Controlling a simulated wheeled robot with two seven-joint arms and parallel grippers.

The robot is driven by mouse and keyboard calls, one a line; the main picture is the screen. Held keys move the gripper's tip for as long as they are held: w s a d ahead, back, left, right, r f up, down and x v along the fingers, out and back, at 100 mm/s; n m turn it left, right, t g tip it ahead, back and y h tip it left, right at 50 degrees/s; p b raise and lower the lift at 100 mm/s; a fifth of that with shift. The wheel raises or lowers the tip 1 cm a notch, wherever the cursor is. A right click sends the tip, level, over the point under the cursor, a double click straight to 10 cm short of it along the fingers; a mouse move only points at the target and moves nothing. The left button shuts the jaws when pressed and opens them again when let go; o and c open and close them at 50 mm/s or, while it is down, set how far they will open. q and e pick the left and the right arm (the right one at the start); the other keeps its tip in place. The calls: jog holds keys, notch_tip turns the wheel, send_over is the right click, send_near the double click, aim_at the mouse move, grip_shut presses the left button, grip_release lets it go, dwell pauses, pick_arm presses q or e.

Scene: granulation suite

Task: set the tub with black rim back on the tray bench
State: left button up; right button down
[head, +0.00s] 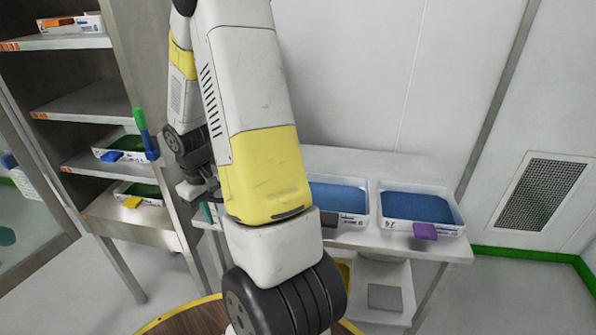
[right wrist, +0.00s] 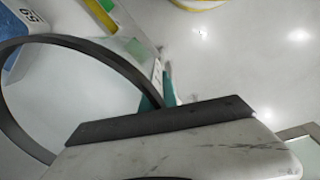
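In the right wrist view the tub with black rim (right wrist: 95,52) fills the left side, its dark ring curving around a clear wall. The rim runs up to the teal fingertips of my right gripper (right wrist: 166,88), which look closed on it; the exact contact is partly hidden by the gripper housing. In the head view my right arm covers the middle, and only a bit of teal at the right gripper (head: 206,212) shows; I cannot make out the tub there. The tray bench (head: 350,160) stands behind the arm against the wall. My left gripper is not in view.
On the bench are two white trays with blue contents, a left one (head: 338,220) and a right one (head: 402,220) with a purple tab. A shelf rack (head: 85,105) with several trays stands at left. A round wooden top with a yellow rim (head: 190,320) is in front.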

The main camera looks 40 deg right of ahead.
jog(key=s+d+r+n, duration=0.1)
jog(key=s+d+n, duration=0.4)
jog(key=s, duration=0.4)
jog(key=w+d, duration=0.2)
jog(key=w, duration=0.3)
jog(key=w+d, duration=0.2)
jog(key=w, duration=0.3)
jog(key=w+d+f, duration=0.1)
jog(key=w+d, duration=0.2)
jog(key=w, duration=0.2)
jog(key=shift+f, duration=1.85)
jog(key=shift+f, duration=0.15)
jog(key=c, duration=1.9)
grip_release()
jog(key=shift+c, duration=0.2)
jog(key=shift+o, duration=1.3)
